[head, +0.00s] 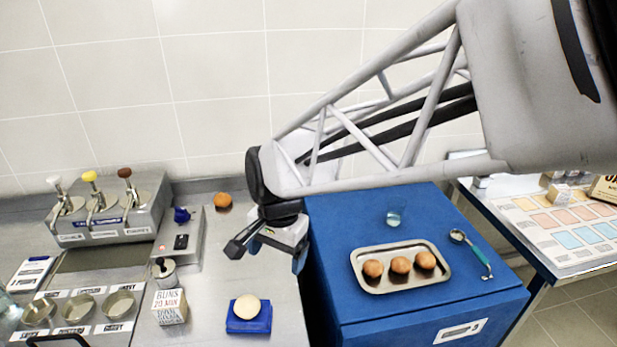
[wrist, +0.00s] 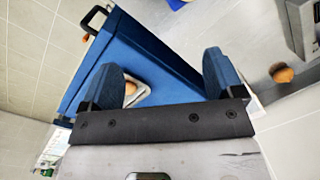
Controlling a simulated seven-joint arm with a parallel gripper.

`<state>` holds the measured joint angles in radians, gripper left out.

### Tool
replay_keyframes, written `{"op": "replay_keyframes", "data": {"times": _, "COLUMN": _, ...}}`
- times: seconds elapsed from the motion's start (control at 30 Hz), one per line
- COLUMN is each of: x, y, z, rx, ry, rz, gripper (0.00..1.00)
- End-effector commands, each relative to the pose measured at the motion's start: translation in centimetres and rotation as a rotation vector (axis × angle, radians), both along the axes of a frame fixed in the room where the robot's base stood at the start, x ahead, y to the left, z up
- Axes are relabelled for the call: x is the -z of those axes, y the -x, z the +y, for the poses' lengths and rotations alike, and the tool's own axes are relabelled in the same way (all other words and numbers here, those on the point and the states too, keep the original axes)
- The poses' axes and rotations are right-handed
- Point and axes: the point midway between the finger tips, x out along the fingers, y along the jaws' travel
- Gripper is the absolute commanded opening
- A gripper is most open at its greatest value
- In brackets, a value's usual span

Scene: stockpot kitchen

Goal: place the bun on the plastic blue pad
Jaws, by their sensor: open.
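A blue pad (head: 250,325) lies on the steel counter at the front, with a pale round bun (head: 247,306) on top of it. Three brown buns (head: 401,265) sit on a metal tray (head: 400,284) on the blue cabinet. Another brown bun (head: 222,200) lies alone at the back of the counter; a brown bun also shows at the right of the wrist view (wrist: 281,73). My gripper (head: 268,248) is open and empty, above the counter beside the cabinet's left edge. Its blue fingers stand wide apart in the wrist view (wrist: 162,68), and the left finger partly hides the tray.
The blue cabinet (head: 400,210) also holds a small glass (head: 393,218) and a green-handled scoop (head: 474,248). A labelled box (head: 170,307) stands left of the pad. A pump dispenser (head: 105,212) and metal cups (head: 79,308) fill the left. The counter between pad and gripper is clear.

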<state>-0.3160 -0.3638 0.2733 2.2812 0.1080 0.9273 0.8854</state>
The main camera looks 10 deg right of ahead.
Motion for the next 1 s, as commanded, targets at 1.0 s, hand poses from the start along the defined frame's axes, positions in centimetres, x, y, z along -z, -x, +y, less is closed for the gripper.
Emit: {"op": "replay_keyframes", "data": {"times": 1.0, "x": -5.8, "y": 11.7, "z": -15.5, "rx": -0.602, "ry": 0.168, "rz": -0.251, "gripper": 0.87}}
